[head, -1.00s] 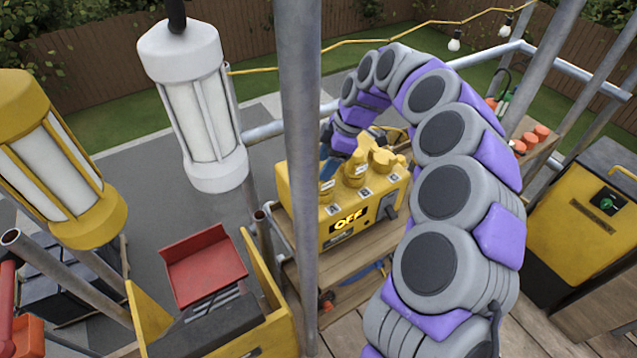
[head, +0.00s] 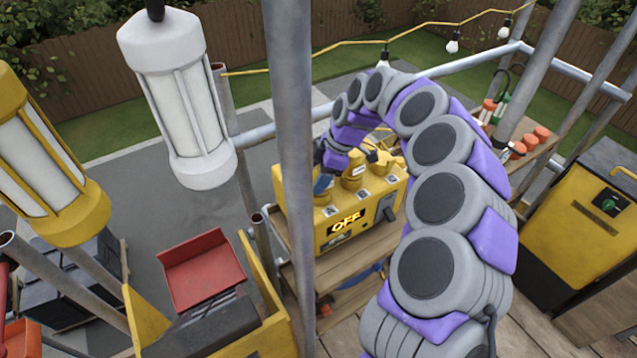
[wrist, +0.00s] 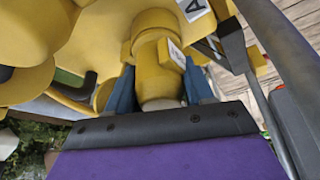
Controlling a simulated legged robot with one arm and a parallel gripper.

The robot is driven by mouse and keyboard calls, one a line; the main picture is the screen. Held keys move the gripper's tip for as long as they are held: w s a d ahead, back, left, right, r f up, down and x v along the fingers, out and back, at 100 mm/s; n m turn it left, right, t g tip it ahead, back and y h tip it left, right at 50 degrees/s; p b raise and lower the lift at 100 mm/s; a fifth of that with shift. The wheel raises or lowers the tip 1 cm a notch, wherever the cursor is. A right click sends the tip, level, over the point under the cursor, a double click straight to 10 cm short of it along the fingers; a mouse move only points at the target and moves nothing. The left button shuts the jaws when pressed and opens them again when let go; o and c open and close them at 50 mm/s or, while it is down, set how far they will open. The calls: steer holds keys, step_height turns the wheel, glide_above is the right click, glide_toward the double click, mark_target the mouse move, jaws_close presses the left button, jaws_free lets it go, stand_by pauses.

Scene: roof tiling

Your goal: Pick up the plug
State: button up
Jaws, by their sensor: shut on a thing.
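The yellow power box (head: 325,240) stands on a wooden shelf, with an "OFF" display on its front. Yellow plugs stand on its top; two plugs (head: 352,175) show right of my gripper in the head view. My gripper (wrist: 160,88) has its blue fingers on both sides of a yellow plug (wrist: 158,60) with a white label, shut on it. In the wrist view this plug stands against the yellow box near a label "A" (wrist: 193,8). In the head view my gripper (head: 323,183) is at the box's left end and largely hides the plug.
A white lamp (head: 190,110) and a yellow lamp (head: 45,165) hang at left. A red tray (head: 200,270) lies lower left. A yellow cabinet (head: 575,220) stands at right.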

steer(key=shift+c, duration=1.1)
